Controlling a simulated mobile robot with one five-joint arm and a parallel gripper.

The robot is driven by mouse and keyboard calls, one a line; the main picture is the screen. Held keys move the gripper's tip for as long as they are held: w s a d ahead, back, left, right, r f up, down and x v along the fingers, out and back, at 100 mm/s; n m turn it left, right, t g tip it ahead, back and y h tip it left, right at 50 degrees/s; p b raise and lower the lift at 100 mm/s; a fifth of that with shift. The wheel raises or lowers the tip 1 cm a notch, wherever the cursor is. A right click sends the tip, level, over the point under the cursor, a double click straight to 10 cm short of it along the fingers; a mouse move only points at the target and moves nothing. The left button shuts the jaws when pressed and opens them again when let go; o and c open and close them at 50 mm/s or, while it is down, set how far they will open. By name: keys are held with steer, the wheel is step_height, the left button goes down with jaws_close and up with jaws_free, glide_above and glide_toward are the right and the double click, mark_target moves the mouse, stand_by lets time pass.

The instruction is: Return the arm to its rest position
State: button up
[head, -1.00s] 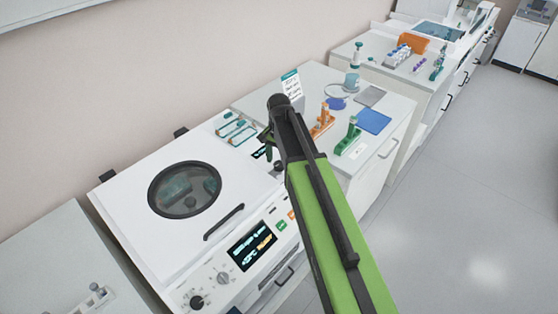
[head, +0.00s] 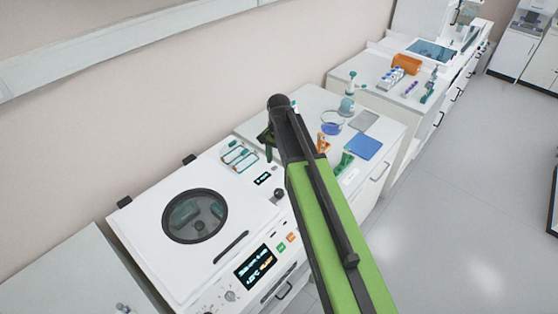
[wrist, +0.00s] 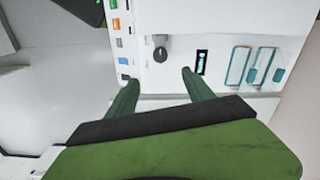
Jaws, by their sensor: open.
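My gripper (wrist: 158,84) shows in the wrist view as two dark green fingers spread apart, with nothing between them. They hang over the white centrifuge (wrist: 215,20), near its black knob (wrist: 160,54). In the head view my gripper (head: 268,142) is small and partly hidden by my arm's dark wrist. My green arm reaches up from the bottom right, in front of the right end of the centrifuge (head: 150,235).
Behind my arm, the bench holds an orange rack (head: 323,143), a green rack (head: 344,162), a blue pad (head: 365,147) and a glass dish (head: 332,123). A further bench carries several tubes and an orange item (head: 406,63). The floor at right is clear.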

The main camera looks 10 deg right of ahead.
steer(key=s+n, duration=0.7)
steer(key=s, duration=0.5)
steer(key=shift+n, duration=0.7)
steer(key=s+f+b, duration=0.1)
steer(key=f+b, duration=0.4)
steer(key=f, duration=0.1)
steer(key=f+b, duration=0.5)
steer(key=b, duration=0.1)
steer(key=s+f+b, duration=0.1)
steer(key=f+b, duration=0.5)
steer(key=shift+s+f, duration=0.3)
steer(key=shift+r, duration=0.2)
